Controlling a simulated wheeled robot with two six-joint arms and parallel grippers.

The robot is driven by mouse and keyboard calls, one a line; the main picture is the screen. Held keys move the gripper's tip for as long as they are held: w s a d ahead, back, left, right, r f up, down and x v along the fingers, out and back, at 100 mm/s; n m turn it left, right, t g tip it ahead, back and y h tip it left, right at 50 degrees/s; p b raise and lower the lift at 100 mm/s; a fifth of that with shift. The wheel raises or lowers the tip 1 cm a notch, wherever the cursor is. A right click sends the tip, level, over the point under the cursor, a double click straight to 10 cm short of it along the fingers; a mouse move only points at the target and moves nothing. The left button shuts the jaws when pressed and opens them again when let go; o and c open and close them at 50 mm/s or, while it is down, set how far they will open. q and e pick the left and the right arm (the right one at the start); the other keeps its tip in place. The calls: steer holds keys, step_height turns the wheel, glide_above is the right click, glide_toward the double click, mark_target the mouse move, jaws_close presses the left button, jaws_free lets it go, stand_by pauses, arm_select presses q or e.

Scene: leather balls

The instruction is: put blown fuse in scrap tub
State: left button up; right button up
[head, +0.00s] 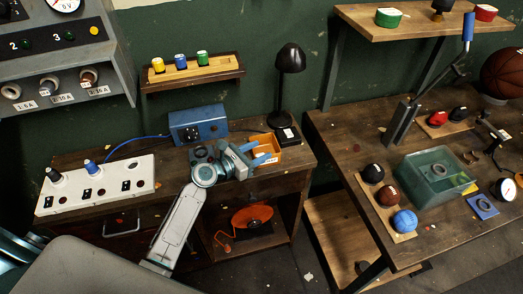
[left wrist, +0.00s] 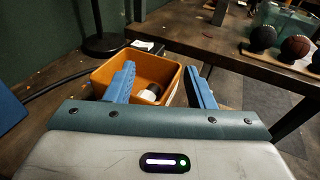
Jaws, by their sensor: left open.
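The orange tub (head: 264,139) stands at the right end of the left workbench, by the lamp. In the left wrist view the tub (left wrist: 150,66) lies under and between my fingers. A small white and dark cylindrical piece, which looks like a fuse (left wrist: 150,94), lies inside it. My left gripper (head: 258,153) is over the tub with its jaws apart; its two blue fingers (left wrist: 160,70) show nothing between them, and the piece lies below. I cannot tell whether the fingers touch the tub. My right gripper does not show.
A blue box (head: 198,124) and a black lamp (head: 290,60) stand behind. A white switch panel (head: 98,185) lies at left. A wall rack (head: 192,70) holds yellow, blue and green fuses. A fuse panel (head: 55,60) is upper left. The right table (head: 335,130) holds balls and a green bin (head: 436,174).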

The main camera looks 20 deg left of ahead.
arm_select(q)
steer(key=b+v, duration=0.2)
steer(key=v, duration=0.8)
steer(key=shift+s, duration=0.15)
steer(key=shift+a, duration=0.1)
stand_by(0.8)
